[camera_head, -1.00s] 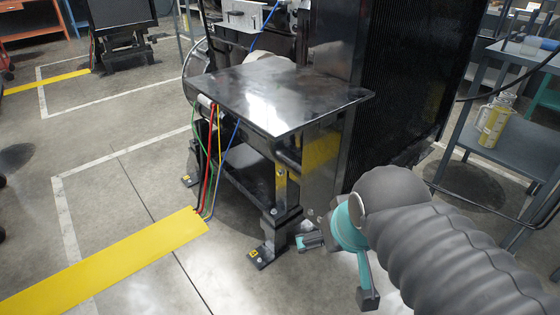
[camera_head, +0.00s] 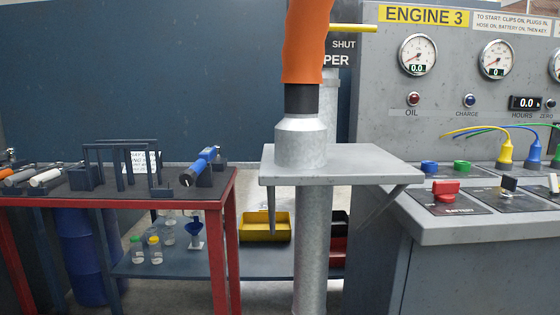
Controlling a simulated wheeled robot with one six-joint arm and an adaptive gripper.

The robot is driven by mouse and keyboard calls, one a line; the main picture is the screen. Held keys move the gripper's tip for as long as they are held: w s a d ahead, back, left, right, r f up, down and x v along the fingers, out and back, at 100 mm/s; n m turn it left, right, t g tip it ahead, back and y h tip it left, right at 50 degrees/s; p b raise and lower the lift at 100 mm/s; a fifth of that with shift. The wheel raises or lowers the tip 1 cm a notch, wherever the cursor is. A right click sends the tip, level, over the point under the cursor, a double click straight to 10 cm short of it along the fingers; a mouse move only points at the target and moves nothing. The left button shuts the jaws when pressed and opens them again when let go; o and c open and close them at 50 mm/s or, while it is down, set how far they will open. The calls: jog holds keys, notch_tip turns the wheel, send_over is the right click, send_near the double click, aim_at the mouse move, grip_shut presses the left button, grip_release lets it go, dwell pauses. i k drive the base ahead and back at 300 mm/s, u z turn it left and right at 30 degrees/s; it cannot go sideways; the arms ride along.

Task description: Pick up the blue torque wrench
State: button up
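A blue torque wrench, or a tool that looks like one (camera_head: 203,160), lies tilted on the dark top of the red-legged bench (camera_head: 130,199) at the left. Its blue body points up to the right and its dark end faces the front left. Dark stands or holders are beside and partly under it. My gripper is not in this view, so its distance from the wrench does not show.
A grey post with a shelf plate (camera_head: 340,165) stands right of the bench. The Engine 3 panel (camera_head: 455,100) fills the right. Several other tools (camera_head: 45,177) and dark frames (camera_head: 120,155) share the bench top. A yellow bin (camera_head: 264,227) and bottles sit below.

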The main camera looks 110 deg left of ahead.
aim_at(206, 155)
jog(key=u, duration=4.15)
jog(key=k, duration=0.65)
jog(key=z, duration=0.45)
jog(key=i, duration=1.35)
jog(key=u, duration=0.4)
